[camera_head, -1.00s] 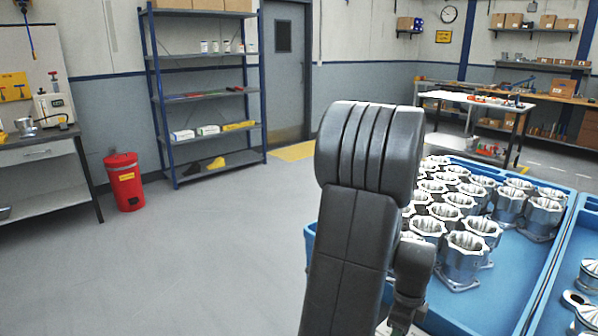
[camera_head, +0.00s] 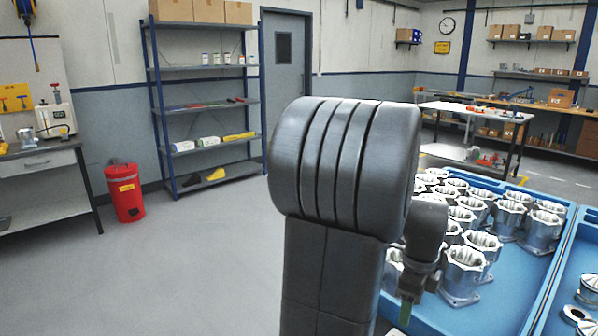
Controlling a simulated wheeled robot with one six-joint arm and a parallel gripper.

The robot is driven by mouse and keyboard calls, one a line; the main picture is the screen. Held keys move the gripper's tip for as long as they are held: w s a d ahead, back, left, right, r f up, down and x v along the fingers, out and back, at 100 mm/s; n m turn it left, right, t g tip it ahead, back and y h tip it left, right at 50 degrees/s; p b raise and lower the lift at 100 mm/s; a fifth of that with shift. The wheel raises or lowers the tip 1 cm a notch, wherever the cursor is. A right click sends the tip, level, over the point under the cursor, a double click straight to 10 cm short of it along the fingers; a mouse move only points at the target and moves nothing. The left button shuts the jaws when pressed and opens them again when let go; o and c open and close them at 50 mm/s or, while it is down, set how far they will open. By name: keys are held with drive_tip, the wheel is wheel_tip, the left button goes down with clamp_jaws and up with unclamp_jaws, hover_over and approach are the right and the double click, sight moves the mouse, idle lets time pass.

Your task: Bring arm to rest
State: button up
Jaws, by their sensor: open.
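My arm fills the middle of the head view, with a large dark ribbed joint at the top and a thick link below it. My gripper (camera_head: 406,308) shows only in small part, low and to the right of that link, pointing down by the near left side of the blue tray (camera_head: 440,323). It is open, and I see nothing held in it. Most of the gripper is hidden behind my arm or too small to make out.
Several machined metal housings (camera_head: 463,272) stand upright in the blue tray at the right. A second blue tray (camera_head: 571,262) holds other metal parts. A red bin (camera_head: 125,192) and a shelf rack (camera_head: 205,100) stand at the left. The floor (camera_head: 200,265) left of my arm is clear.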

wheel_tip(320, 180, down, 13)
drive_tip(key=shift+r+b, duration=0.1)
drive_tip(key=shift+b, duration=0.8)
drive_tip(key=shift+f, duration=0.3)
drive_tip(key=n, duration=0.5)
drive_tip(key=shift+n, duration=0.4)
drive_tip(key=n+b, duration=0.1)
drive_tip(key=n, duration=0.4)
drive_tip(key=shift+n, duration=0.3)
wheel_tip(320, 180, up, 11)
drive_tip(key=p, duration=0.1)
drive_tip(key=shift+r+n+p, duration=0.2)
drive_tip(key=shift+n+p, duration=0.1)
